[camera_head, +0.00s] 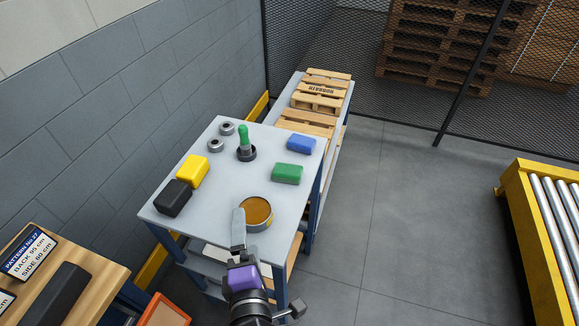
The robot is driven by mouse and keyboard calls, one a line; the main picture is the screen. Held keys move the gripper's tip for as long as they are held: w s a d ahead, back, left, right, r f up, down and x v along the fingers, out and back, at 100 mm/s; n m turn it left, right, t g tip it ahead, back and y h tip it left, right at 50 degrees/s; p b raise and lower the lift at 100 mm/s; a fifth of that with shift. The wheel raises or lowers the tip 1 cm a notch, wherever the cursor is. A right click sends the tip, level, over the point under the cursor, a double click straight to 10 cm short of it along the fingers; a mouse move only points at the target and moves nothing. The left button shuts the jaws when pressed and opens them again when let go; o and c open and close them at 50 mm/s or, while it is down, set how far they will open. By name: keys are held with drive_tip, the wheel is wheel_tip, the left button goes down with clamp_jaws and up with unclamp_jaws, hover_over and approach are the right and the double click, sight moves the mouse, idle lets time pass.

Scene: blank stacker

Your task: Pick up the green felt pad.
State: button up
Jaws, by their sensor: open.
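The green felt pad (287,173) is a small, thick rounded block. It lies flat on the right part of the grey table (200,232), near the right edge, with nothing on top of it. My gripper (239,226) is over the front of the table, lower left of the pad in the picture and clearly apart from it. Its far end overlaps the left side of a round tin in the picture; I cannot tell whether they touch. The gripper is open, though its two fingers are hard to tell apart from here.
The round tin (258,213) with amber contents stands between my gripper and the pad. A blue block (301,144) lies behind the pad. A green-handled tool (243,138) stands in a dark round base. Yellow (193,171) and black (174,198) blocks and two metal rings lie left.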

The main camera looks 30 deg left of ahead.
drive_tip(key=w+a+r+n+h, duration=0.1)
drive_tip(key=w+a+n+h, duration=0.1)
drive_tip(key=a+n, duration=0.3)
drive_tip(key=d+f+n+h, duration=0.1)
drive_tip(key=n, duration=0.1)
drive_tip(key=w+d+f+n+h, duration=0.1)
drive_tip(key=n, duration=0.1)
drive_tip(key=d+f+n+t, duration=0.1)
drive_tip(key=shift+w+d+f+n+h, duration=0.35)
drive_tip(key=shift+w+n+h, duration=0.05)
drive_tip(key=shift+w+d+f+n+h, duration=0.2)
drive_tip(key=shift+d+n+h, duration=0.3)
drive_tip(key=shift+n, duration=0.4)
